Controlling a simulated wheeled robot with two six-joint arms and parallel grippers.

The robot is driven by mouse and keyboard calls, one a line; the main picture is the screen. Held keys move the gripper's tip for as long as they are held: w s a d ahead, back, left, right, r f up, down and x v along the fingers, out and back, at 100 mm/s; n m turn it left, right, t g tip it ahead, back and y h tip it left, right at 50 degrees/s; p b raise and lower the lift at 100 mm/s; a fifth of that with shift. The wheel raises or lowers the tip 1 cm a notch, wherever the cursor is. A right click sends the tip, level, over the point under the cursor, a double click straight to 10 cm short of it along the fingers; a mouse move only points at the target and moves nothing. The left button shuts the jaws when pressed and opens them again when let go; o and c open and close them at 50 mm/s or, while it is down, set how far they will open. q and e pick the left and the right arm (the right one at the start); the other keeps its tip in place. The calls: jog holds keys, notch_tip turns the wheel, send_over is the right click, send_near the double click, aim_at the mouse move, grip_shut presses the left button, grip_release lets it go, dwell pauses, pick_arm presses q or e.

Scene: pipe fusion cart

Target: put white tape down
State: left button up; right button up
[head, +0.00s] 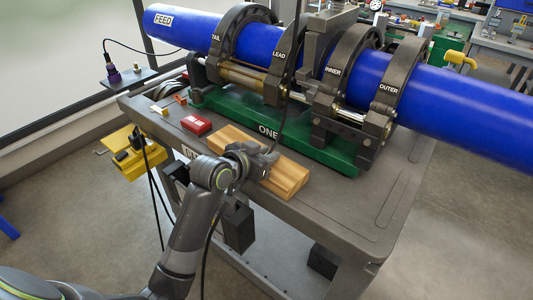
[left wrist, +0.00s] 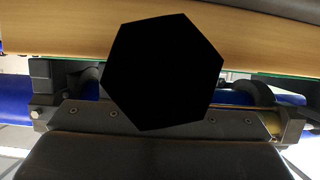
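My left gripper (head: 262,162) is low over the cart top, at the wooden block (head: 289,180), and hides part of it. I cannot tell whether its fingers touch the block or whether they are open. In the left wrist view a black hexagonal shape (left wrist: 162,72) covers the middle, with a wood-coloured surface (left wrist: 50,32) behind it. I cannot make out white tape for certain. A small pale item (head: 160,110) lies at the cart's left end, too small to identify. My right gripper is not in view.
A blue pipe (head: 455,112) runs through dark clamps on a green base (head: 335,150). A red box (head: 196,125) sits left of the block. A yellow holder (head: 130,160) hangs at the cart's left side. The cart top (head: 350,212) is clear at the front right.

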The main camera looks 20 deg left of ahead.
pick_arm(q)
jog(key=shift+r, duration=0.25)
jog(key=p+v, duration=0.1)
jog(key=v, duration=1.1)
